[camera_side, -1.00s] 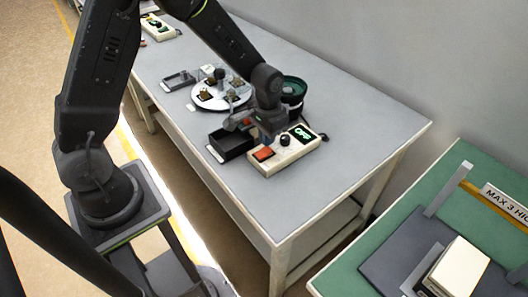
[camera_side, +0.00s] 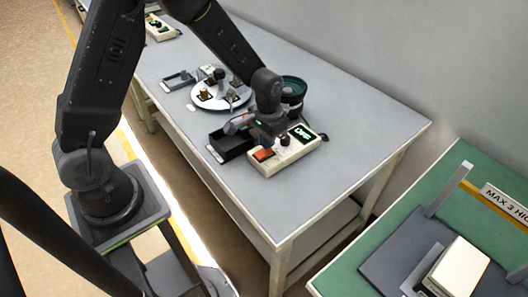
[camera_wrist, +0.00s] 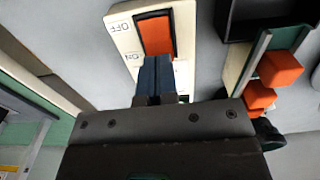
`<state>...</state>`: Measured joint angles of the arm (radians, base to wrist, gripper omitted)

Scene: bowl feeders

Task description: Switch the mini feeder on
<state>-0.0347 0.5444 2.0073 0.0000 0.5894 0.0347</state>
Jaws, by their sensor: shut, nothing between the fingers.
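The cream control box (camera_side: 284,158) sits on the grey table and carries an orange rocker switch (camera_side: 263,155), a black knob and a green display. In the wrist view the orange rocker switch (camera_wrist: 155,33) lies lengthwise beside the printed OFF and ON labels. My gripper (camera_wrist: 155,68) is shut and empty, with its blue fingertips at the ON end of the switch, covering that end. I cannot tell whether the tips touch it. In the side view my gripper is just above the box, its tips mostly hidden by its own body. The dark green bowl (camera_side: 294,86) stands behind it.
A black open bin (camera_side: 236,147) stands close left of the box. A white round plate (camera_side: 205,104) with small parts is farther back. Orange cubes (camera_wrist: 281,69) sit on a track right of the box. The table's front end is clear.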

